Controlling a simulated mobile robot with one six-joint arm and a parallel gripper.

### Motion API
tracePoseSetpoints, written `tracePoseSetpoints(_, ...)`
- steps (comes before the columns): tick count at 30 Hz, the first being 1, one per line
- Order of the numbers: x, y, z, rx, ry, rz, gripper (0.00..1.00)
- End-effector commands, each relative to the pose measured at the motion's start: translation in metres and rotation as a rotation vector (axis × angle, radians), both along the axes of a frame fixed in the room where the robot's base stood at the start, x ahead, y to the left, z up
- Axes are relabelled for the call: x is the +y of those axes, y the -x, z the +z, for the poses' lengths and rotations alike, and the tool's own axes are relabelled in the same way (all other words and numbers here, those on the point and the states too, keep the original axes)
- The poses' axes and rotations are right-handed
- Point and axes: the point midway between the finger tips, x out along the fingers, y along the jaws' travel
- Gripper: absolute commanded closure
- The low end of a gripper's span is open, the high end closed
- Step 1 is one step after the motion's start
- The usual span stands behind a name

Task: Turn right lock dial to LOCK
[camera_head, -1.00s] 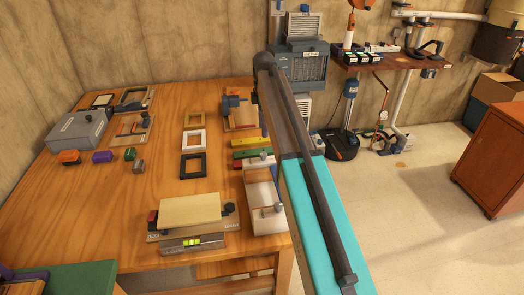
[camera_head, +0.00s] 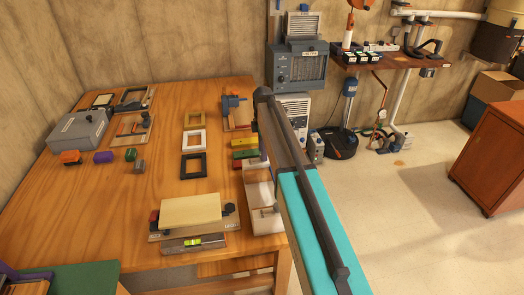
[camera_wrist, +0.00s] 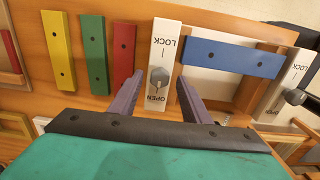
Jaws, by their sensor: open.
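In the wrist view, a white lock plate (camera_wrist: 164,45) with upside-down LOCK and OPEN lettering lies in the middle, with a grey dial (camera_wrist: 158,79) near its OPEN end. My gripper (camera_wrist: 160,82) is open, one finger on each side of this dial, with gaps visible; contact is not clear. A second white lock plate (camera_wrist: 285,84) with a dark dial (camera_wrist: 295,96) is at the right edge. A blue bar (camera_wrist: 232,57) lies between the plates. In the head view, my arm hides the gripper and most of the lock fixture (camera_head: 262,215) at the table's right edge.
Yellow (camera_wrist: 58,50), green (camera_wrist: 93,52) and red (camera_wrist: 123,50) bars lie left of the middle plate. In the head view, picture frames (camera_head: 193,138), a board with a level (camera_head: 192,242) and a grey box (camera_head: 82,130) share the wooden table (camera_head: 85,215).

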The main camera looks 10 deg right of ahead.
Motion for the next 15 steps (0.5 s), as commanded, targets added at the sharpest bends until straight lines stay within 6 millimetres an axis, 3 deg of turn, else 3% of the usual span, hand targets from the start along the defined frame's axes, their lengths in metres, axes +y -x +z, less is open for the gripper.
tracePoseSetpoints(13, 0.0009, 0.0, -0.008, -0.001, 0.0, 0.001, 0.57)
tracePoseSetpoints(15, 0.001, 0.0, -0.0079, 0.0, 0.0, 0.001, 0.65)
